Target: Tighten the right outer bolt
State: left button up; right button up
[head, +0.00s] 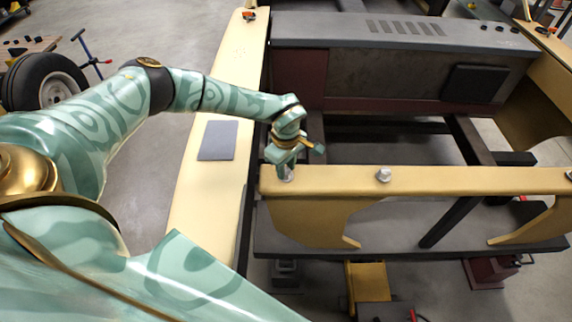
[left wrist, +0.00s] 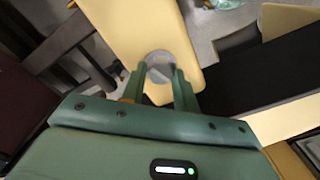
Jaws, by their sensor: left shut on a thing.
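A long tan beam (head: 330,182) runs across the right half of the head view. A silver bolt (head: 288,178) sits at its left end, mostly hidden by my left gripper (head: 285,165). A second silver bolt (head: 384,175) stands clear on top of the beam, and another (head: 570,174) shows partly at the right picture edge. My left gripper points down at the beam's left end, shut on the bolt there. In the left wrist view the grey round bolt head (left wrist: 159,62) lies between the two fingers (left wrist: 160,76). My right gripper is not in view.
A tan side rail (head: 215,190) with a grey pad (head: 218,140) lies left of the beam. A grey vented panel (head: 400,35) stands behind it. Dark frame bars (head: 470,140) fill the gap between. A wheel (head: 48,82) stands at far left.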

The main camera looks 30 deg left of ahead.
aim_at(286, 171)
pick_arm(q)
jog(key=m, duration=0.5)
jog(key=shift+w+r, duration=0.2)
jog(key=shift+w, duration=0.05)
jog(key=shift+m, duration=0.3)
jog(key=shift+s+f, duration=0.1)
jog(key=o, duration=1)
jog(key=shift+s, duration=0.1)
notch_tip(286, 171, up, 16)
jog(key=shift+r, duration=0.1)
